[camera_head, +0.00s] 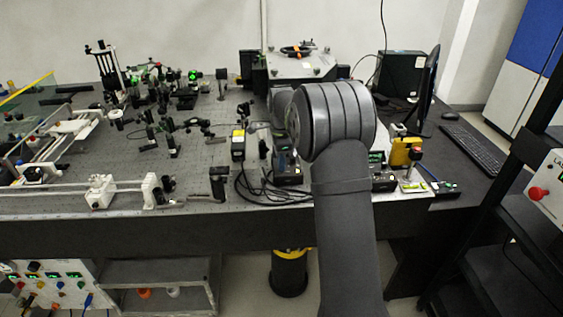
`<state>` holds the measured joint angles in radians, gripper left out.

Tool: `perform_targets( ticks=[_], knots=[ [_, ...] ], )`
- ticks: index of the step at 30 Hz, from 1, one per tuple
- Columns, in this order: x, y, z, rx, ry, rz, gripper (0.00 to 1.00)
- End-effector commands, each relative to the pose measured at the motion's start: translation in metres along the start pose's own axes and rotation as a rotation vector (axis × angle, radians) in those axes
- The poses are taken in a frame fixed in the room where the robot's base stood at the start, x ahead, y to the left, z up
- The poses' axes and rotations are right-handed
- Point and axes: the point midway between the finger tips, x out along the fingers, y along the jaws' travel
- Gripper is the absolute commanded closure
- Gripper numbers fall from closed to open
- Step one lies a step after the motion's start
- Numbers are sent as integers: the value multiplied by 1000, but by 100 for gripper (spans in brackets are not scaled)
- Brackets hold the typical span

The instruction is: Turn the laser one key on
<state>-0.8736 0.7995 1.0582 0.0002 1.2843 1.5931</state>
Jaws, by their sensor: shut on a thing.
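My arm rises in the middle of the head view, and its wrist bends down over the bench. My gripper (284,157) is small and partly hidden by the arm. It is shut at a small black control box (289,180) on the bench's front part. The key in its jaws is too small to make out, and I cannot tell which way it is turned. No label on the box is readable.
Black cables (262,190) lie left of the box. A yellow device (402,152) and another small box (384,182) stand right of my arm. Optics (170,125) crowd the optical table's left part. A monitor (427,90) and keyboard (474,150) are at the right.

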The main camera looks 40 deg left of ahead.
Motion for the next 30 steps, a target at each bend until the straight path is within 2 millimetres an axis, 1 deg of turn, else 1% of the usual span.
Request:
perform_targets(
  ticks=[9, 22, 23, 25, 26, 30],
  knots=[
    [-2, -1, -1, 76, 1, -4, 100],
    [-2, -1, -1, 83, 1, -5, 100],
    [-2, -1, -1, 82, 1, -5, 88],
    [-2, -1, -1, 82, 1, -4, 74],
    [-2, -1, -1, 82, 1, -4, 72],
    [-1, 0, 0, 82, 1, -2, 72]
  ],
)
